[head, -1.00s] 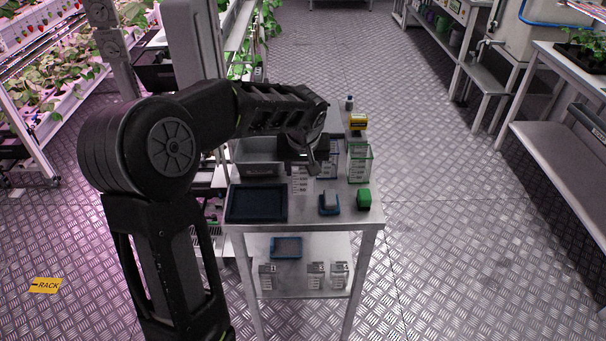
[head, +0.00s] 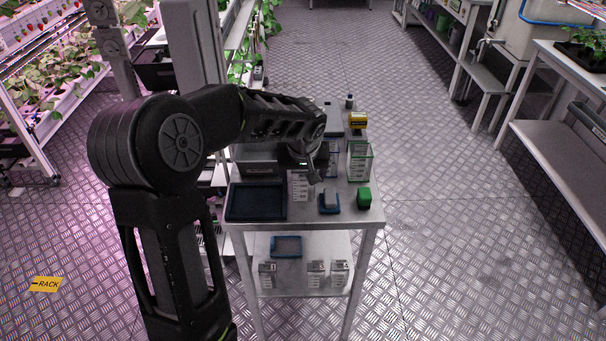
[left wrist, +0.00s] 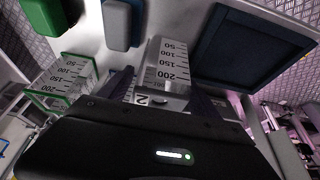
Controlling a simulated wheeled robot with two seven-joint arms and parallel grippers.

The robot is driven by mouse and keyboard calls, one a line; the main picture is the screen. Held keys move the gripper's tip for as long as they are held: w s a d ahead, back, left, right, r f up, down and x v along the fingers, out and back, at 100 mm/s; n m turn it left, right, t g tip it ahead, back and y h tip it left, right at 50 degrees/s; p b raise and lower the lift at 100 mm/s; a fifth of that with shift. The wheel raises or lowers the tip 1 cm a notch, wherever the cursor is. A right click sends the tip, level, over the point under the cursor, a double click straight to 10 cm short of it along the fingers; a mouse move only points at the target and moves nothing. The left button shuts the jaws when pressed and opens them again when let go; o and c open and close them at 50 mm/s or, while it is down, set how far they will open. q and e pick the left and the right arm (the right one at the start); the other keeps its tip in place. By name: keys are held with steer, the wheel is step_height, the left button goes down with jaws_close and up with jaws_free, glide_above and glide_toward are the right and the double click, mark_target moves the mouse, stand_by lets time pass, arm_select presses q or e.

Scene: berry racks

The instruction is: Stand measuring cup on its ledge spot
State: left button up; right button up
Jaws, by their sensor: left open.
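A clear measuring cup with a 50–200 scale (head: 299,186) stands on the steel cart top, left of the middle. In the left wrist view the cup (left wrist: 168,62) shows beyond and between the fingers of my left gripper (left wrist: 165,92). The gripper is open; I cannot tell whether a finger touches the cup. The ledge spot is not clearly identifiable. My right gripper is out of view.
A dark blue tray (head: 256,203) lies at the cart's front left. A blue item (head: 329,203) and a green block (head: 364,198) sit at front right. A yellow item (head: 358,120) is behind. The lower shelf (head: 300,284) holds several cups and a small tray (head: 286,246).

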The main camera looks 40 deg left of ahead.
arm_select(q)
steer(key=shift+r+p, duration=0.25)
steer(key=shift+p, duration=0.05)
steer(key=b+v, duration=0.1)
steer(key=v, duration=1)
steer(key=shift+s+r, duration=0.15)
steer(key=shift+r, duration=0.25)
steer(key=shift+d, duration=0.1)
